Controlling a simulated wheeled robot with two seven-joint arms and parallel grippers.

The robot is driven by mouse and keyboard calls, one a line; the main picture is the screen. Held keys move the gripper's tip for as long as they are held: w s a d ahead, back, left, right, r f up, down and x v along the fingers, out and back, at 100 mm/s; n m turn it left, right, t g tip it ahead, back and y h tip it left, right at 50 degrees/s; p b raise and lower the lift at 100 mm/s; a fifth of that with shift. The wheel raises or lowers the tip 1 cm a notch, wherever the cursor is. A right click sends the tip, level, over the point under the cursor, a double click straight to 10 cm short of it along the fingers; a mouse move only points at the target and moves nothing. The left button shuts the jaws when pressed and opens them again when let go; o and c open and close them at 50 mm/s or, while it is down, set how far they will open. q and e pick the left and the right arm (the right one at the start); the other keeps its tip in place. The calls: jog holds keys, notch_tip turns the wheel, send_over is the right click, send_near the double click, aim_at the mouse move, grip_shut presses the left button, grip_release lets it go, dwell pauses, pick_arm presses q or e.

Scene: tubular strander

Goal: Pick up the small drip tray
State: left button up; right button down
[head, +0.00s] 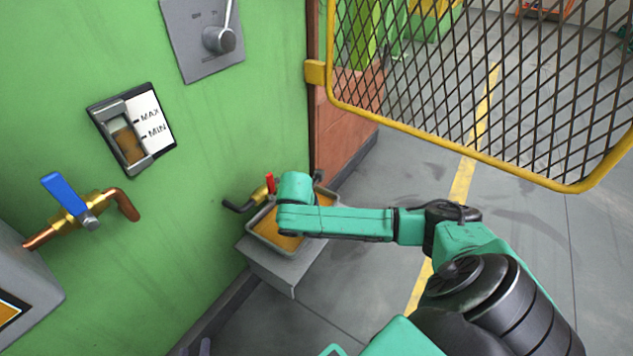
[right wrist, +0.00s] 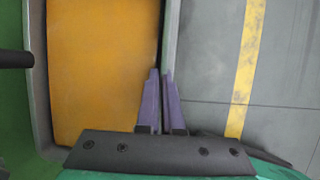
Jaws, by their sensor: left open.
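The small drip tray (head: 261,239) is grey-rimmed with an orange-brown inside. In the head view it is on a grey block (head: 290,276) against the green wall, partly hidden by my right arm's wrist. In the right wrist view the tray (right wrist: 40,90) fills the left half. The purple fingers of my right gripper (right wrist: 160,74) stand close together, one on each side of its right wall, and look closed on it. The head view hides these fingers.
A red-handled valve (head: 266,188) sticks out of the green wall beside the tray. A blue-handled valve (head: 75,207) and a level gauge (head: 130,137) are further left. A yellow-framed mesh guard (head: 480,90) hangs at the upper right. The grey floor (head: 370,275) is clear.

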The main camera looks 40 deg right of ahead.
jog(key=shift+r, duration=0.45)
notch_tip(320, 180, up, 5)
jog(key=p, duration=0.3)
jog(key=shift+f, duration=0.1)
pick_arm(q)
jog(key=s+a+r+g+y+p, duration=0.6)
jog(key=s+a+r+g+p, duration=0.2)
jog(key=a+r+g+p, duration=0.3)
jog(key=a+r, duration=0.1)
jog(key=a, duration=0.2)
jog(key=shift+s+m+p, duration=0.2)
jog(key=shift+m+p, duration=0.15)
jog(key=shift+m, duration=0.05)
pick_arm(e)
jog(key=s+d, duration=0.3)
jog(key=s, duration=0.8)
jog(key=shift+s+d, duration=0.2)
jog(key=shift+d, duration=0.05)
